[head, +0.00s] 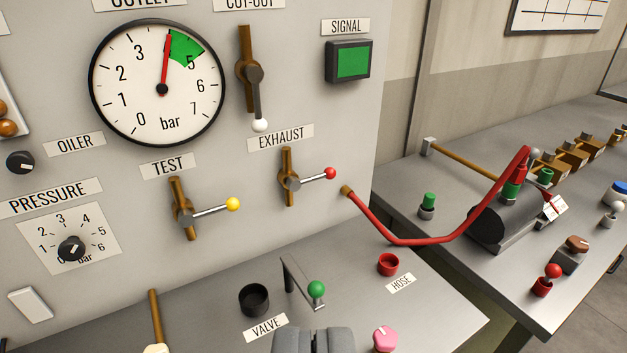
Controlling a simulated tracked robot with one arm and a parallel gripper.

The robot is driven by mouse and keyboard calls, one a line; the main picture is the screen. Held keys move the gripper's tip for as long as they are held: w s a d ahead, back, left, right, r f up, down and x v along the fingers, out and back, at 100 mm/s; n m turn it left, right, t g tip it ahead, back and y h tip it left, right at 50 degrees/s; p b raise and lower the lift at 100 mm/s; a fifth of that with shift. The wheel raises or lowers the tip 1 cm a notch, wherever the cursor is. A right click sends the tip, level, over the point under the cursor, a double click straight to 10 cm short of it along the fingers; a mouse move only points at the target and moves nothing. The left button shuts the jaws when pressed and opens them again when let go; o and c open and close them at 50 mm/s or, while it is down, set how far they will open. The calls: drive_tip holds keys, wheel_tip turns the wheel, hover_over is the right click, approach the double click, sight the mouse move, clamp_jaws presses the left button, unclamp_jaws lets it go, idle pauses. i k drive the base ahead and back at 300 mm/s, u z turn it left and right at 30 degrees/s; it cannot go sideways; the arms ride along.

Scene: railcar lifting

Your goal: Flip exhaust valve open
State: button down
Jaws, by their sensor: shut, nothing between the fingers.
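The exhaust valve (290,181) is on the grey panel under the EXHAUST label (280,137). It has a vertical brass pipe and a thin lever pointing right, slightly upward, across the pipe. The lever ends in a red knob (330,173). My gripper (314,342) shows at the bottom edge, shut and empty, in front of the bench top and well below the valve. Only its grey finger tops are in view. Nothing touches the exhaust lever.
The test valve's yellow-knob lever (233,204) is left of the exhaust valve. A red hose (420,241) runs from the panel's right side to a black cylinder (502,222). The outlet gauge (158,86) needle points near 4.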

sight(293, 183)
drive_tip(key=k, duration=1.25)
drive_tip(key=z, duration=0.35)
drive_tip(key=i, duration=2.3)
drive_tip(key=u, duration=0.6)
